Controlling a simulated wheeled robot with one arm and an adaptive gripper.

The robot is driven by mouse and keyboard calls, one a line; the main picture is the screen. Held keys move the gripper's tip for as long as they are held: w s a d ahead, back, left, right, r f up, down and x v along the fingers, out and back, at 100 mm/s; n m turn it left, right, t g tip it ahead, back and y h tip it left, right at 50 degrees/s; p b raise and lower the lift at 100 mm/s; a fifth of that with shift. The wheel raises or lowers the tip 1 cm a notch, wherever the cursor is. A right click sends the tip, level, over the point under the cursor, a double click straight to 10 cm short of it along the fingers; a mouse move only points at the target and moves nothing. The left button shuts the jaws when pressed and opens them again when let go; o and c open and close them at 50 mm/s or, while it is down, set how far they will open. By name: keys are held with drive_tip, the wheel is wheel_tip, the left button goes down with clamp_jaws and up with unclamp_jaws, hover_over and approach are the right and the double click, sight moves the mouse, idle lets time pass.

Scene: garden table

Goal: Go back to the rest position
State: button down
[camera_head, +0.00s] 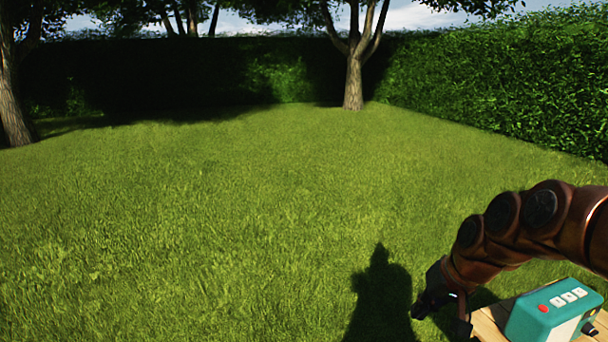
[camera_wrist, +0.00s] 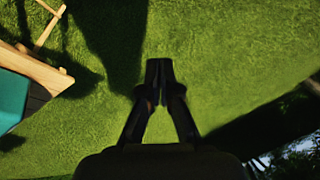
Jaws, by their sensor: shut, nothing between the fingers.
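My gripper (camera_wrist: 159,72) is shut and empty in the wrist view, its fingertips together over bare grass. In the head view my gripper (camera_head: 420,309) is at the lower right, at the end of my bent arm, beside the left edge of a wooden table. Nothing is between the fingers.
The wooden table (camera_head: 487,325) is at the lower right and bears a teal box (camera_head: 545,318) with a red button and white buttons. The table edge (camera_wrist: 40,70) shows at left in the wrist view. Open lawn (camera_head: 220,220) lies ahead, with trees and hedges (camera_head: 490,75) behind.

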drive_tip(key=s+a+f+n+g+h, duration=0.1)
drive_tip(key=s+a+f+g, duration=0.1)
drive_tip(key=s, duration=0.7)
drive_tip(key=s+a+f+g+h, duration=0.1)
drive_tip(key=s+f+g, duration=0.1)
drive_tip(key=s, duration=0.8)
drive_tip(key=s+a+f+n+g+h, duration=0.1)
drive_tip(key=s+a+f+g, duration=0.15)
drive_tip(key=s, duration=0.65)
wheel_tip(320, 180, up, 23)
drive_tip(key=s+t+p, duration=0.1)
drive_tip(key=p, duration=2)
drive_tip(key=shift+d+p, duration=0.25)
drive_tip(key=shift+p, duration=0.1)
drive_tip(key=shift+d, duration=0.15)
